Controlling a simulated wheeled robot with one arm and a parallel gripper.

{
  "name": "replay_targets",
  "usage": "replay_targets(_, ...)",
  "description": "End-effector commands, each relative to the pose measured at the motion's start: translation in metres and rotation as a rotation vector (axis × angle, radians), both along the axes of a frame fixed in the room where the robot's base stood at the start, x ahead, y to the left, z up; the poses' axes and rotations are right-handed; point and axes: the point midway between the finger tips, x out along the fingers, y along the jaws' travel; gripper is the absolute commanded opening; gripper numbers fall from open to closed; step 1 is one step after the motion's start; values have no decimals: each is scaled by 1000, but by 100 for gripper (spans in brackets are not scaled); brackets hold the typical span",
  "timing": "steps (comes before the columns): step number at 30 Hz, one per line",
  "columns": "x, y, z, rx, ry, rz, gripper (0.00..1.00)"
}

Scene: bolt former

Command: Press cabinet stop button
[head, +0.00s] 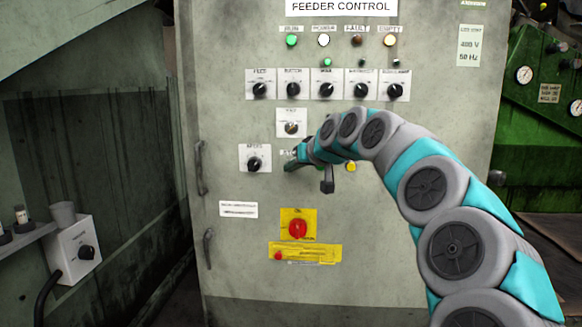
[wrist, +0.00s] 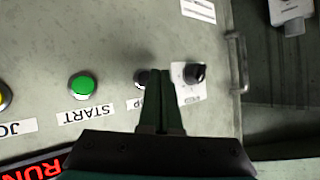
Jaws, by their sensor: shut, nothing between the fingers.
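The grey cabinet (head: 225,110) labelled FEEDER CONTROL faces me. In the wrist view, which looks upside down, a dark round button (wrist: 140,76) sits between the green START button (wrist: 82,86) and a black knob. My fingers partly cover it and its label, of which only the last letters show. My gripper (wrist: 162,74) is shut and empty, its tips overlapping the dark button's right edge; I cannot tell whether they touch. In the head view my gripper (head: 291,156) is close to the panel, right of the speed knob (head: 253,164), and the dark button is hidden there.
A red mushroom button (head: 297,229) on a yellow plate is lower on the cabinet. A yellow button (head: 350,166) shows beyond my wrist. Several selector knobs and lamps are above. A cabinet handle (head: 201,168) is at the left edge.

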Motion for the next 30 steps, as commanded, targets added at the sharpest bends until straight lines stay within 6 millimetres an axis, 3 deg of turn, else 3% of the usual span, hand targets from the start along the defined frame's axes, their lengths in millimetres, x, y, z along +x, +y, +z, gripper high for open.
replay_targets(30,9,0,0,0,0,0,0)
